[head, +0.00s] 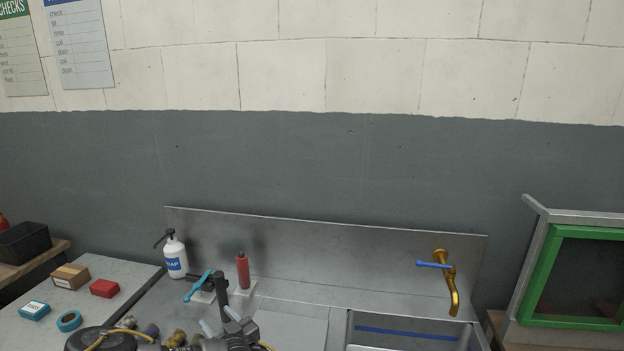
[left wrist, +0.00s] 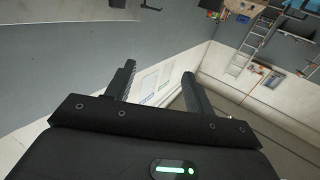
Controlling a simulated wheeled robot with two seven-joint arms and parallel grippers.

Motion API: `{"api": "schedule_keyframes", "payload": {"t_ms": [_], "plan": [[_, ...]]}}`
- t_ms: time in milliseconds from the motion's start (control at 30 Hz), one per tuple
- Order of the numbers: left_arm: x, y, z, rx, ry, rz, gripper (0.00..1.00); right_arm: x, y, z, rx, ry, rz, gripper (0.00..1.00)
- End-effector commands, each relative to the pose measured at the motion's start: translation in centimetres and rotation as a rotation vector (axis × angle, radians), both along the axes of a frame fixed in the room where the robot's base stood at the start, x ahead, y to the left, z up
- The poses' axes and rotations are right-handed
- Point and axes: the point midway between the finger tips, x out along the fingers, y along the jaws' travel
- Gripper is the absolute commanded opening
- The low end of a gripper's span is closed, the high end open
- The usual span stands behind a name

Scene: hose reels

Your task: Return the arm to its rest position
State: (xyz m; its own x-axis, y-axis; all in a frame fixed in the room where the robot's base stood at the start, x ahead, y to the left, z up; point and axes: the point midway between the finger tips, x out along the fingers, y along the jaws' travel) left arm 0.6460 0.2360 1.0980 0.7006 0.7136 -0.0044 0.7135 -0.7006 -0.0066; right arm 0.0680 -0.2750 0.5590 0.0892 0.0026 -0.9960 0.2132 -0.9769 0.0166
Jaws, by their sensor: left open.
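My left gripper (head: 219,320) is at the bottom of the head view, in front of the metal sink counter. Its two fingers are apart and point up, with nothing seen between them. In the left wrist view the gripper (left wrist: 158,70) also shows both dark fingers spread, with empty space between, and wall and floor beyond. My right gripper is in neither view.
A brass tap (head: 452,282) is at the right. Small boxes (head: 70,276) lie on the left worktop. A green-framed cabinet (head: 540,275) stands far right. Above the counter is free.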

Motion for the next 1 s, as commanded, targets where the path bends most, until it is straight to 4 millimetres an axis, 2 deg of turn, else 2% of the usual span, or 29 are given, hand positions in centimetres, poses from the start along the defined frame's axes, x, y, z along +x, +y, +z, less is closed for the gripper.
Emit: {"api": "schedule_keyframes", "payload": {"t_ms": [33, 267, 467, 567, 667, 833, 900, 1000], "plan": [[-0.6, -0.6, -0.9, -0.011, 0.033, -0.008, 0.54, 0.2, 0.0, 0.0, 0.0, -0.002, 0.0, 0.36], [-3.2, -1.9, -3.8, -0.053, 0.172, -0.021, 0.54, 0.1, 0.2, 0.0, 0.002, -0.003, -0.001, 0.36], [-6.6, -5.2, -7.3, -0.11, 0.361, -0.075, 0.54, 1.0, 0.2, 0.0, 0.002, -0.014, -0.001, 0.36], [-9.2, -7.5, -9.4, -0.153, 0.49, -0.121, 0.54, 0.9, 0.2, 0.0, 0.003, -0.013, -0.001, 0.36], [-12.6, -10.3, -11.5, -0.211, 0.649, -0.193, 0.54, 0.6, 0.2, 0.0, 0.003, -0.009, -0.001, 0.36], [-20.1, -15.2, -14.0, -0.362, 0.954, -0.393, 0.54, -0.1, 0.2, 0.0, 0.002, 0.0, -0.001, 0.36], [-22.9, -16.2, -14.2, -0.427, 1.054, -0.492, 0.54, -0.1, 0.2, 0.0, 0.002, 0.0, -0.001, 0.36], [-26.3, -16.2, -14.1, -0.507, 1.141, -0.622, 0.54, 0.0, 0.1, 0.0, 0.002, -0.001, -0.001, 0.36]]}}
